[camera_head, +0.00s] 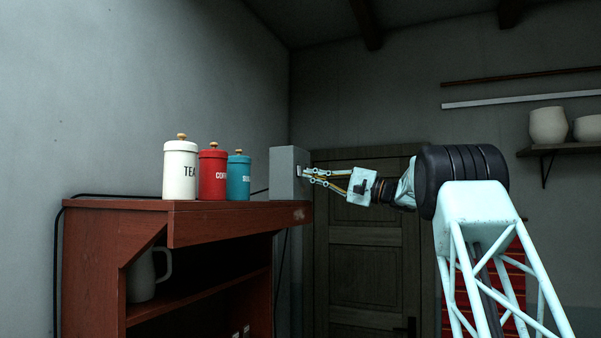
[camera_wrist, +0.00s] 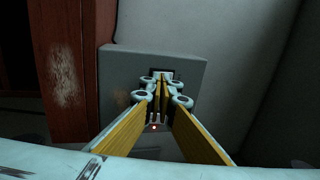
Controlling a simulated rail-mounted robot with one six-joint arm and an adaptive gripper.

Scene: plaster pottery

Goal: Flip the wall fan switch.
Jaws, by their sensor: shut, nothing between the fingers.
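A grey switch box (camera_head: 287,173) stands at the right end of the wooden shelf top, near the wall corner. In the wrist view the grey box (camera_wrist: 190,82) fills the middle, with a dark switch slot (camera_wrist: 166,74) on its face. My gripper (camera_head: 303,172) is shut and empty, with its fingertips at the box's face. In the wrist view the closed fingertips (camera_wrist: 162,80) lie over the slot and hide most of the switch. A small red light (camera_wrist: 154,128) shows below the fingers. I cannot tell whether the fingertips touch the switch, or its position.
White (camera_head: 180,170), red (camera_head: 212,175) and blue (camera_head: 238,177) canisters stand on the wooden shelf unit (camera_head: 190,228) left of the box. A grey jug (camera_head: 145,275) sits inside it. A dark door (camera_head: 362,270) is behind my arm. Pots (camera_head: 548,126) stand on a wall shelf at right.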

